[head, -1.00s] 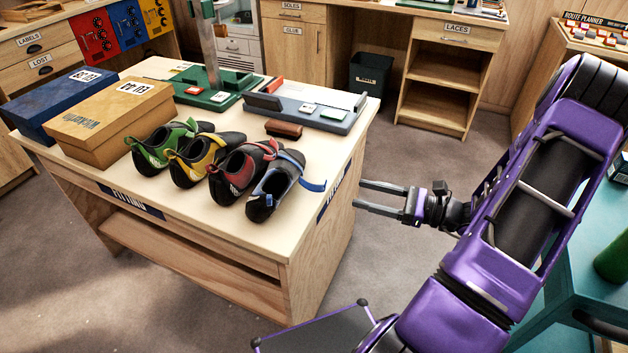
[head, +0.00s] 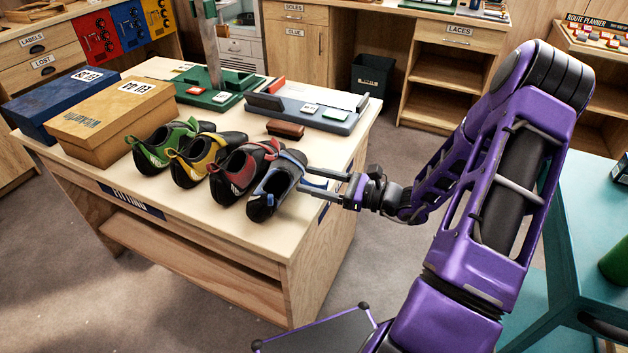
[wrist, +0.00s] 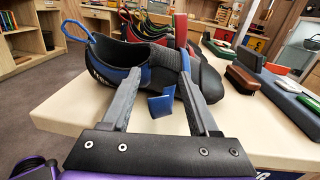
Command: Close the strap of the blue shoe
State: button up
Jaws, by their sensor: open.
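The blue shoe (head: 273,190) stands at the right end of a row of shoes on the fitting table, near its right edge. In the wrist view the shoe (wrist: 155,68) lies just beyond my fingertips. Its blue strap (wrist: 160,105) hangs out on the near side, its end showing between my fingers; in the head view my fingers partly hide it. My gripper (head: 318,184) is open, level with the strap at the right of the shoe. In the wrist view the two fingers (wrist: 158,85) stand either side of the strap end. I cannot tell whether they touch it.
Red (head: 240,172), yellow and green shoes stand close on the left. A brown brush (head: 285,129) and a grey tray (head: 325,116) lie behind. Shoe boxes (head: 110,120) fill the table's left.

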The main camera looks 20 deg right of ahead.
grip_shut()
dwell(1.3)
